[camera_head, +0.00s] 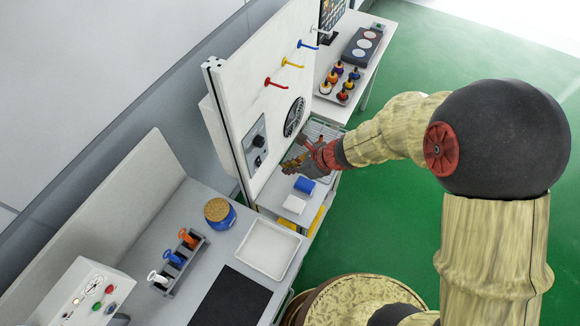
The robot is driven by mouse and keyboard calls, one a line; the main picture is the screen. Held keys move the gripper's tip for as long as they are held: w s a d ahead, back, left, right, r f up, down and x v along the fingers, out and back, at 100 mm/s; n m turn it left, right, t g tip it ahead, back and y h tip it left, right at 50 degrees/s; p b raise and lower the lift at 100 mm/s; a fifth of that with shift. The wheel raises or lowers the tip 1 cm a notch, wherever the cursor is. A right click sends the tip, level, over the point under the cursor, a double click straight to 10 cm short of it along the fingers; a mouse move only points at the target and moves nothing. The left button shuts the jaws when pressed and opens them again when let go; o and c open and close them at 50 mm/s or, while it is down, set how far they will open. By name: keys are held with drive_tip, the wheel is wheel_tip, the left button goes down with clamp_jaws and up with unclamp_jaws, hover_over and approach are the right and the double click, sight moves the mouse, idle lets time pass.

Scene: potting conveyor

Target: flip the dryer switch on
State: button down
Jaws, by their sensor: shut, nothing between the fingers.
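A grey switch plate (250,133) is fixed low on the white upright panel (240,105), left of a round black fan grille (294,117). Dark control parts (258,150) show on the plate; they are too small to tell which way the switch is set. I take this plate for the dryer switch. My gripper (287,168) is shut and empty. It is in front of the panel, to the right of the plate and slightly lower in the picture. I cannot tell whether it touches anything.
Below my gripper, a blue roll (304,185) and a white block (294,204) lie on the bench. A wire rack (323,130) is behind my gripper. Red, yellow and blue hooks (275,82) stick out of the panel above. A white tray (268,248) stands in front.

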sight(259, 162)
drive_tip(key=w+a+f, duration=0.3)
drive_tip(key=a+f, duration=0.2)
drive_tip(key=a, duration=0.2)
drive_tip(key=shift+f, duration=0.15)
drive_tip(key=shift+a+f, duration=0.1)
drive_tip(key=shift+a, duration=0.05)
drive_tip(key=shift+w+a+b, duration=0.1)
drive_tip(key=shift+a+b, duration=0.1)
drive_tip(key=shift+b, duration=0.2)
